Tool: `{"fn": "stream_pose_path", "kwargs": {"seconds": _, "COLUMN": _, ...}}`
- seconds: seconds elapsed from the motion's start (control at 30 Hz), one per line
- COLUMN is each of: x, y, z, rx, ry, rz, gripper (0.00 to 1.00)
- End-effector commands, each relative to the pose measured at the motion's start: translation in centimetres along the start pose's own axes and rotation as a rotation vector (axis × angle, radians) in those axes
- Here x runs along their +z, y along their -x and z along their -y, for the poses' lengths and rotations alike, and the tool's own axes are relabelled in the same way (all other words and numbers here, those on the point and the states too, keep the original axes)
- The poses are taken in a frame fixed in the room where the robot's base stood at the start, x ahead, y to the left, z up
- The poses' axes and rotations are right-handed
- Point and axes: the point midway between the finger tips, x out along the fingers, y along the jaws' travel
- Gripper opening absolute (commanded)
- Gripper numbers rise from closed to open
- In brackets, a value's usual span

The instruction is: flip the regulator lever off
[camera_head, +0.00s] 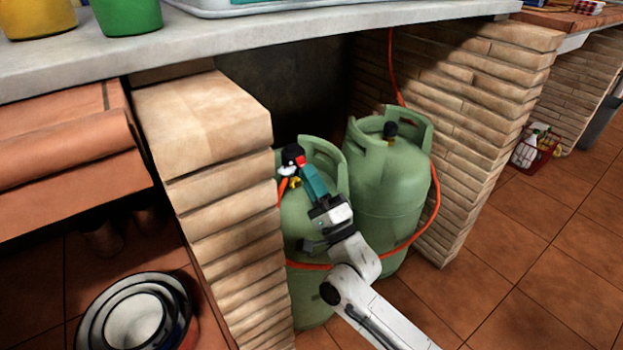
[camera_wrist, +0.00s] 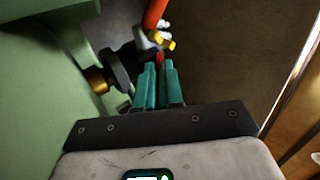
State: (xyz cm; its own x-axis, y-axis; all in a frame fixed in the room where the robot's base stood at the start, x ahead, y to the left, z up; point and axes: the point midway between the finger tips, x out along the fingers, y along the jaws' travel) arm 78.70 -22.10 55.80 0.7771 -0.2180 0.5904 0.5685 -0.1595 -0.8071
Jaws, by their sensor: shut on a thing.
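The gas regulator (camera_head: 291,153) is on top of the nearer green gas cylinder (camera_head: 310,230), with a dark cap and a pale body. In the wrist view its dark round part (camera_wrist: 117,70) is left of my fingers, beside a brass fitting (camera_wrist: 96,79). My gripper (camera_head: 306,171) reaches it from the right, with teal fingers. In the wrist view my gripper (camera_wrist: 160,72) is closed on a small red lever (camera_wrist: 159,58), mostly hidden between the tips. The red lever also shows in the head view (camera_head: 301,160). A yellow piece (camera_wrist: 162,41) is just beyond the tips.
An orange hose (camera_head: 437,190) loops around the cylinders. A second green cylinder (camera_head: 388,185) stands close to the right. Brick pillars (camera_head: 225,190) flank the alcove, under a stone counter (camera_head: 250,45). Open tiled floor (camera_head: 540,270) lies to the right.

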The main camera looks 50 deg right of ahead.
Motion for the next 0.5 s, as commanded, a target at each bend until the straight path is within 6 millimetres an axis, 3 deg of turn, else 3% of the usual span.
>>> {"fn": "stream_pose_path", "kwargs": {"seconds": 0.5, "x": 0.04, "y": 0.00, "z": -0.25, "rx": -0.042, "ry": 0.000, "rz": 0.001, "gripper": 0.00}}
